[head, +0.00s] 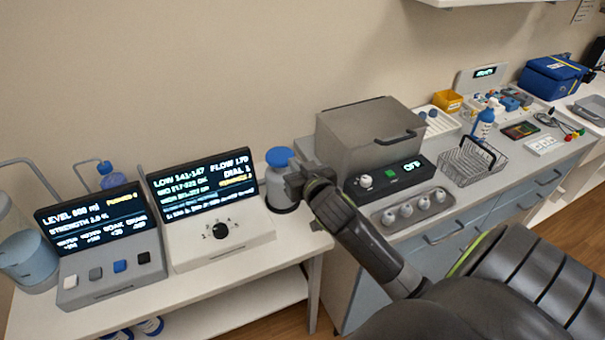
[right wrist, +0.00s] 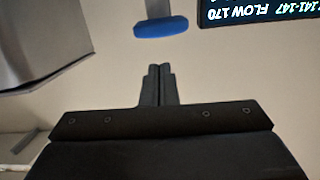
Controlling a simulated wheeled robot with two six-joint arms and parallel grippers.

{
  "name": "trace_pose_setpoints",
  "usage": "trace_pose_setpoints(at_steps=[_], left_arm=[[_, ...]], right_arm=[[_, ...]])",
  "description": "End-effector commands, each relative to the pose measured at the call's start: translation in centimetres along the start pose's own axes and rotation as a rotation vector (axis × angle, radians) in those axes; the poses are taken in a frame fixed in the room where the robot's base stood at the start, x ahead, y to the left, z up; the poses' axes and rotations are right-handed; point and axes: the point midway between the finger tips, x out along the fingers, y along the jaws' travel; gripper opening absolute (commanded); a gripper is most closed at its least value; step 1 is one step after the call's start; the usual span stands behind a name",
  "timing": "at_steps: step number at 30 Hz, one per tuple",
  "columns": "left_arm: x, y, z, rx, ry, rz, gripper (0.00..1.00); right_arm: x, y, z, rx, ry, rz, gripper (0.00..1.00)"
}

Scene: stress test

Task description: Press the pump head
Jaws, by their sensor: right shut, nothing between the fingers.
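A pump with a round blue head (head: 279,156) on a pale body stands at the right end of the white bench, beside the larger display unit. Its lower part is partly hidden by my right gripper (head: 291,182). In the right wrist view the blue head (right wrist: 161,27) appears as a thick disc on a grey stem, beyond the fingertips. My right gripper also shows there (right wrist: 158,70), shut and empty, with a visible gap in the picture between the tips and the head. Its depth is hard to tell. My left gripper is not in view.
The display unit with a dial (head: 219,232) stands left of the pump, beside another unit with buttons (head: 112,272). A grey lidded box (head: 360,135) stands close on the right. A wire basket (head: 470,165) and a blue bottle (head: 484,124) stand farther right.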

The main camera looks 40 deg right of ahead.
Motion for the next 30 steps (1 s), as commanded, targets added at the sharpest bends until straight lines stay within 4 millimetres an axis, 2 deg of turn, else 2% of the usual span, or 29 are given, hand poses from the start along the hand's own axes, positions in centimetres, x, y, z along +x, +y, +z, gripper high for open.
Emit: trace_pose_setpoints(at_steps=[3,9,30], left_arm=[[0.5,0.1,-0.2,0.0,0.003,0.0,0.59],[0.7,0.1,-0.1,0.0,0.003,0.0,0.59],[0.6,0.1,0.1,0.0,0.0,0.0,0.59]], right_arm=[[-1.7,0.0,0.1,0.0,0.0,-0.001,0.0],[-3.2,0.0,0.0,0.0,0.001,-0.001,0.0],[-3.4,0.0,-0.1,0.0,0.001,-0.001,0.0]])
